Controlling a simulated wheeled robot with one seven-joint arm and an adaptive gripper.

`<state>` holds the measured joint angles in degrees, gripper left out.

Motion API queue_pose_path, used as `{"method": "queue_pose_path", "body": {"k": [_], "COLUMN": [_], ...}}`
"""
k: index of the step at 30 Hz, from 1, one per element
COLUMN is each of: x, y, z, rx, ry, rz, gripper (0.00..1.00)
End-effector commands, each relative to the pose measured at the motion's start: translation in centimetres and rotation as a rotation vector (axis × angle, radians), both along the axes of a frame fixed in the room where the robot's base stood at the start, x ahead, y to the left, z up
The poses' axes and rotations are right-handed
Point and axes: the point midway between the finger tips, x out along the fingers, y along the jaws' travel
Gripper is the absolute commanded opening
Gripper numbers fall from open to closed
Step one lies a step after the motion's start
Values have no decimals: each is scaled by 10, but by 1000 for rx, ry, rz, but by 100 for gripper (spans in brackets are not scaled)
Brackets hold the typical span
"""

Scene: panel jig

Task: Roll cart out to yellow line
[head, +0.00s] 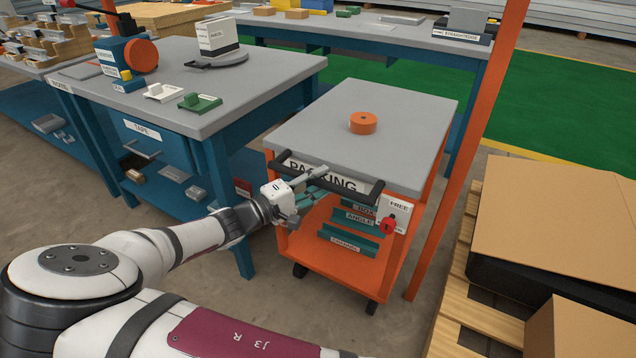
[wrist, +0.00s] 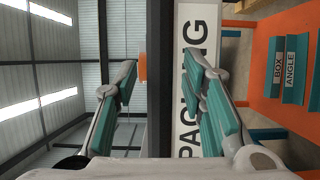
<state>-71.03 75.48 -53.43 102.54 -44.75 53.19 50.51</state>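The cart (head: 285,138) has a grey top, an orange body and the label "PACKING" on its near side. Its dark handle bar (head: 325,184) runs along that side; it also shows upright in the wrist view (wrist: 160,120). My gripper (head: 316,183) is at the handle. In the wrist view, my gripper (wrist: 162,70) has its fingers apart, one on each side of the bar, with gaps showing. A red knob (head: 388,224) sits by a "FREE" sign at the cart's right corner. The yellow line (head: 510,149) edges the green floor behind the cart.
An orange round piece (head: 363,123) lies on the cart top. A blue-legged workbench (head: 285,66) stands close left, another bench (head: 400,38) behind. An orange post (head: 462,165) rises close to the cart's right; a pallet (head: 455,290) with boxes stands beyond it.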

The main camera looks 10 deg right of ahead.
Motion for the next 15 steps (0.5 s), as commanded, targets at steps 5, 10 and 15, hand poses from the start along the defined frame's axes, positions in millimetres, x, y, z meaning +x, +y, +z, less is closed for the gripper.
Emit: {"method": "queue_pose_path", "body": {"k": [5,10,15], "x": [0,0,0], "y": [0,0,0], "z": [0,0,0], "rx": [0,0,0], "ry": [0,0,1], "rz": [0,0,-1], "gripper": [33,0,0]}}
